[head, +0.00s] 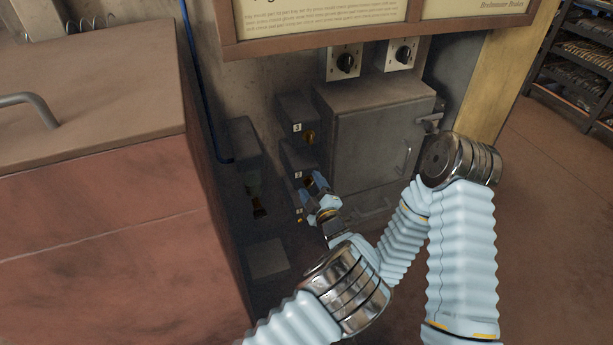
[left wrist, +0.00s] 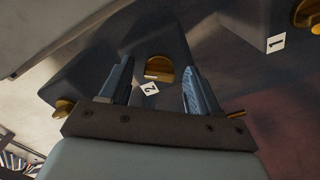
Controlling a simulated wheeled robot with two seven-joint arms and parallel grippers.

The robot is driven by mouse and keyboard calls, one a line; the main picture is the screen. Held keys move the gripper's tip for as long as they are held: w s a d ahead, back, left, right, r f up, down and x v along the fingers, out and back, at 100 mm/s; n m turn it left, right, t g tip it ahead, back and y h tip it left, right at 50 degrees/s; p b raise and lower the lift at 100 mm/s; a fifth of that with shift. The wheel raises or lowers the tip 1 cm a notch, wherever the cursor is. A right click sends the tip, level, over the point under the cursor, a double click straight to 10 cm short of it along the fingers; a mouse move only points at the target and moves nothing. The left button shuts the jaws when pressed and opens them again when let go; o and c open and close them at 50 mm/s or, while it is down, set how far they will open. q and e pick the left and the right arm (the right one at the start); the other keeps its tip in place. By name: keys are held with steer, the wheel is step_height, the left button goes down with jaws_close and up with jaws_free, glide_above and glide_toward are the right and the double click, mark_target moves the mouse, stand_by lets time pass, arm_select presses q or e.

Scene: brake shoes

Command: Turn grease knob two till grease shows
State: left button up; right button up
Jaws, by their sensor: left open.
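Grease knob two (left wrist: 158,68) is a brass half-round knob on a dark grey box, beside a white label "2" (left wrist: 149,88). My left gripper (left wrist: 157,76) is open, with one finger on each side of this knob in the left wrist view. I cannot tell whether the fingers touch it. In the head view my left gripper (head: 316,182) is at the middle box and hides most of knob two; the label "2" (head: 298,174) shows. Knob one (left wrist: 305,13) and knob three (head: 309,137) are on the neighbouring boxes. I see no grease. My right gripper is not in view.
A grey metal cabinet (head: 372,140) with a handle stands right of the knob boxes. A dark wall box (head: 240,137) with a spout-like part below is on the left. A large reddish chest (head: 110,240) fills the left side. Two black dials (head: 347,64) are above.

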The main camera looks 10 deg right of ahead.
arm_select(q)
steer(key=c, duration=1)
steer(key=shift+c, duration=0.2)
steer(key=m+b, duration=0.3)
steer(key=m, duration=0.5)
steer(key=shift+m, duration=0.4)
steer(key=m, duration=0.6)
